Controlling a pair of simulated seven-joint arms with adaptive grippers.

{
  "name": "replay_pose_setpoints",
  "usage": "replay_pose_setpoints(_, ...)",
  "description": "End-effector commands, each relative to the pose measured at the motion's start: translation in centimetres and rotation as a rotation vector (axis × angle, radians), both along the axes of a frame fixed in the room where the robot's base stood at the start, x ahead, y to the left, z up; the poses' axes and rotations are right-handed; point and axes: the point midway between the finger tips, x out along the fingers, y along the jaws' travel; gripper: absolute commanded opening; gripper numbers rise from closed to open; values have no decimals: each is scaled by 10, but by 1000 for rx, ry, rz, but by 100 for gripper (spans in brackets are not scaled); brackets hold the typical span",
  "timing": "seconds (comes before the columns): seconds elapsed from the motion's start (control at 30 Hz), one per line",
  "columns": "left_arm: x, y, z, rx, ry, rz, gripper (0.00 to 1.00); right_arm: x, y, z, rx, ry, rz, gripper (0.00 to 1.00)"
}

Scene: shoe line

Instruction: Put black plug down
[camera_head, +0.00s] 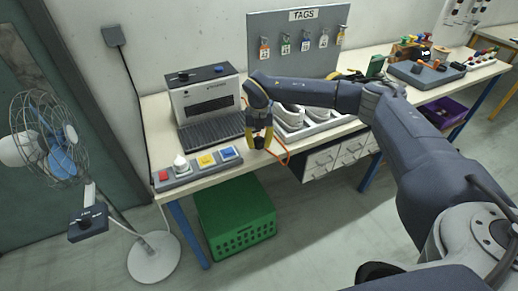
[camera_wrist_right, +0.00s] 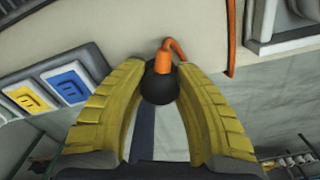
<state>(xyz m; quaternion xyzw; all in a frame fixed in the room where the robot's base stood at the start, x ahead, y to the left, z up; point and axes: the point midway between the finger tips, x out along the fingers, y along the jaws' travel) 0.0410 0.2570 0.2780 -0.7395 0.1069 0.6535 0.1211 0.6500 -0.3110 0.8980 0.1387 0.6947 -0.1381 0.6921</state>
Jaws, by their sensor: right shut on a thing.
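My right gripper (camera_head: 259,141) reaches over the front edge of the workbench in the head view, just right of the button panel. In the right wrist view its yellow fingers (camera_wrist_right: 161,100) are closed around the round black plug (camera_wrist_right: 160,84). An orange cord (camera_wrist_right: 178,47) comes out of the plug and bends over. In the head view the plug (camera_head: 259,147) is small and partly hidden by the fingers, and the orange cord hangs beside it at the bench edge. My left gripper is not in view.
The button panel (camera_head: 188,174) has red, white, yellow and blue parts. A grey and white machine (camera_head: 205,100) stands behind it. White shoes lie in a tray (camera_head: 318,127) to the right. A green crate (camera_head: 235,225) and a fan (camera_head: 45,135) stand on the floor.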

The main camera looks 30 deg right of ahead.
Motion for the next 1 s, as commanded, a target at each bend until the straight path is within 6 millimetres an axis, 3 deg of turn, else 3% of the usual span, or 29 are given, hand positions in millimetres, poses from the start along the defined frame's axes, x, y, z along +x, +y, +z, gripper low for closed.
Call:
replay_pose_setpoints(0.27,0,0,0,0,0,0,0,0,0,-33,-1,0,0,0)
replay_pose_setpoints(0.67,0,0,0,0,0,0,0,0,0,-37,0,0,-1,0)
replay_pose_setpoints(0.7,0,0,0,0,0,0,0,0,0,-38,-1,0,-1,32)
replay_pose_setpoints(0.87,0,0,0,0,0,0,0,0,0,-37,0,0,0,51)
replay_pose_setpoints(1.0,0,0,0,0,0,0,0,0,0,-37,0,0,0,52)
